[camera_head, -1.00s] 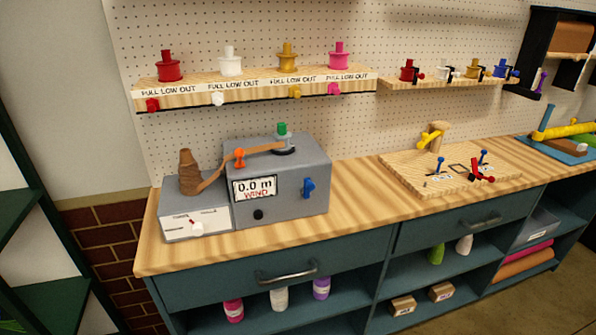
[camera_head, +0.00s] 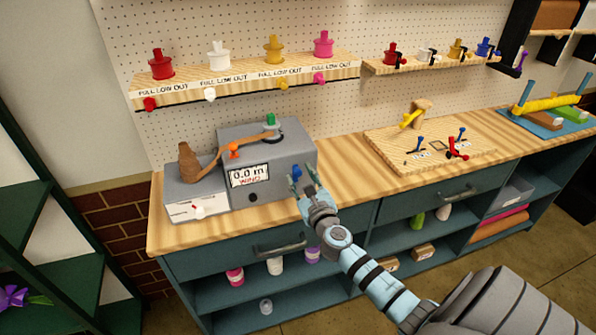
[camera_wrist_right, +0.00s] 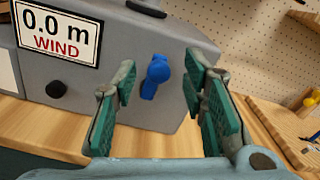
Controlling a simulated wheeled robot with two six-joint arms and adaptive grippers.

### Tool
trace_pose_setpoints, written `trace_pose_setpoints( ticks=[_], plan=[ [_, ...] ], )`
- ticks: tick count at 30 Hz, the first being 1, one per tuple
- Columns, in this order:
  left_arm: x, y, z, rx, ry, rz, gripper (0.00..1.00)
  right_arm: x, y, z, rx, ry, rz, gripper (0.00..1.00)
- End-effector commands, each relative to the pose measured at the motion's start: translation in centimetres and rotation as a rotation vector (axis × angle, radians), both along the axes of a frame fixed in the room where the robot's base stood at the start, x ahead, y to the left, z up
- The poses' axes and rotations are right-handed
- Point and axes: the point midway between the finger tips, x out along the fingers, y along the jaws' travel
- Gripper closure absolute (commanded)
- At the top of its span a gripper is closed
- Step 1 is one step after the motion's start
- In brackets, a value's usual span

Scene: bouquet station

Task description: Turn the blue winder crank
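The blue winder crank (camera_head: 297,173) is on the front face of the grey winder box (camera_head: 285,150), near its right end. My right gripper (camera_head: 301,186) is in front of the crank. In the right wrist view its green-padded fingers (camera_wrist_right: 158,95) are spread apart, with the crank seen between them and no clear contact. The display (camera_wrist_right: 60,32) reads 0.0 m WIND. My left gripper is not in view.
A brown ribbon runs from a spool (camera_head: 188,162) across the box to a green knob (camera_head: 271,120). A black knob (camera_wrist_right: 56,89) sits below the display. A wooden board (camera_head: 425,150) with small levers lies to the right. The countertop between is clear.

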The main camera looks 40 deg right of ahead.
Motion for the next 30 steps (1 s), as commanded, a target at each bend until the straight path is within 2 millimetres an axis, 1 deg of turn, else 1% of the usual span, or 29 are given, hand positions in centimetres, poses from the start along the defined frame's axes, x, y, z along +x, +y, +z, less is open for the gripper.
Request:
trace_pose_setpoints(
  ticks=[1,3,6,14,15,17,21,22,30],
  plan=[
    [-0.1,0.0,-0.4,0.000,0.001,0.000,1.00,0.9,-0.3,-0.1,0.001,-0.002,-0.002,0.61],
    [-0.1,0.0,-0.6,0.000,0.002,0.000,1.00,1.9,-0.7,-0.2,0.002,0.000,-0.001,0.61],
    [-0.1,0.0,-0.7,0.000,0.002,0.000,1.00,2.7,-1.0,-0.2,0.002,0.000,-0.001,0.61],
    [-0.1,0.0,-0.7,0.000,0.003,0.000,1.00,3.0,-1.0,-0.1,0.003,0.001,-0.001,0.61],
    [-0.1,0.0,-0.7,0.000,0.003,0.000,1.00,3.0,-1.0,-0.1,0.003,0.001,-0.001,0.64],
    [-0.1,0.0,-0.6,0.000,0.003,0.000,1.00,3.0,-1.0,-0.1,0.003,0.001,-0.001,0.74],
    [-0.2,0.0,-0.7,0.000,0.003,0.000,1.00,3.0,-1.0,-0.1,0.003,0.001,-0.001,0.96],
    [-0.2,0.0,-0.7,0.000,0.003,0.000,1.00,3.0,-1.0,-0.1,0.003,0.001,-0.001,1.00],
    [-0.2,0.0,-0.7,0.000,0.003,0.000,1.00,2.9,-1.1,-0.1,0.014,-0.003,-0.001,1.00]
  ],
)
